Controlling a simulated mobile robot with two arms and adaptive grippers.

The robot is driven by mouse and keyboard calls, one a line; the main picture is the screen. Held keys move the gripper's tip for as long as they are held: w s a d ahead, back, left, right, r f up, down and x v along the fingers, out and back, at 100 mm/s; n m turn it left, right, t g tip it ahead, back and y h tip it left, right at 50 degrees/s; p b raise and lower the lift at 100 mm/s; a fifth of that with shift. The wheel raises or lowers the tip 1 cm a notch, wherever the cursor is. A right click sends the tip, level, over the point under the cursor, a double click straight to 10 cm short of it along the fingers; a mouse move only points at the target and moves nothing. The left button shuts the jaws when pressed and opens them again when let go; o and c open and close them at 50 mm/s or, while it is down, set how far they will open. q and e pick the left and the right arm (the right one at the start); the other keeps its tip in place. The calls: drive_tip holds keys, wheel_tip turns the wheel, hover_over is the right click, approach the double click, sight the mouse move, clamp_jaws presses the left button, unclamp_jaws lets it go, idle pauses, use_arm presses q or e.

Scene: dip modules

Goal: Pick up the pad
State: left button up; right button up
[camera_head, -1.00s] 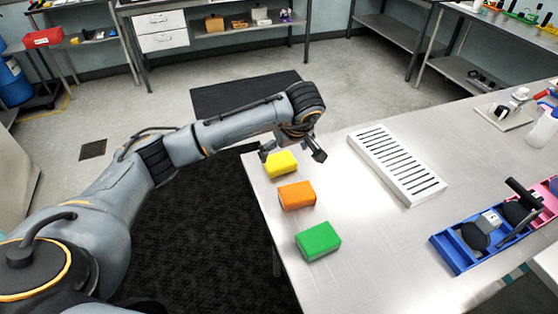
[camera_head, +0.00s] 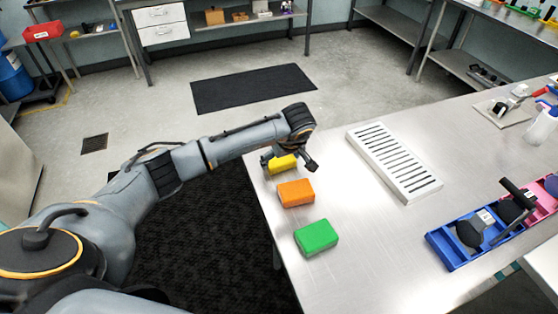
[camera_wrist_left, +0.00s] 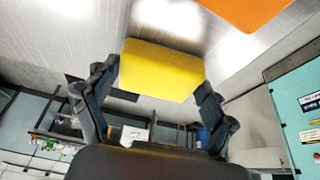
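Three block-shaped pads lie in a row along the left edge of the steel table: a yellow pad (camera_head: 284,164) at the back, an orange pad (camera_head: 296,193) in the middle and a green pad (camera_head: 316,238) at the front. My left gripper (camera_head: 288,166) is over the yellow pad with its fingers spread to either side of it. In the left wrist view the yellow pad (camera_wrist_left: 162,70) lies between the open fingertips (camera_wrist_left: 154,84), with part of the orange pad (camera_wrist_left: 245,10) beyond. I cannot tell whether the fingers touch the pad. My right gripper is not in view.
A white slotted rack (camera_head: 395,163) lies on the table right of the pads. A blue tray (camera_head: 440,250) with dark round-headed tools is at the right. The steel table (camera_head: 370,260) is bare between the pads and the tray.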

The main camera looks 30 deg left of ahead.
use_arm(q)
drive_tip(key=shift+w+r+b, duration=0.1)
drive_tip(key=shift+r+b, duration=1.05)
drive_tip(key=shift+r, duration=0.15)
drive_tip(key=s+d+r, duration=0.1)
drive_tip(key=s+r, duration=0.2)
drive_tip(key=s, duration=0.1)
drive_tip(key=s+d+r+b, duration=0.1)
drive_tip(key=s+r, duration=0.3)
drive_tip(key=s, duration=0.1)
drive_tip(key=s+d+r+b, duration=0.1)
drive_tip(key=s+r, duration=0.2)
drive_tip(key=s, duration=0.1)
drive_tip(key=shift+s+d+r, duration=0.2)
drive_tip(key=shift+s+d, duration=0.1)
drive_tip(key=shift+s, duration=0.1)
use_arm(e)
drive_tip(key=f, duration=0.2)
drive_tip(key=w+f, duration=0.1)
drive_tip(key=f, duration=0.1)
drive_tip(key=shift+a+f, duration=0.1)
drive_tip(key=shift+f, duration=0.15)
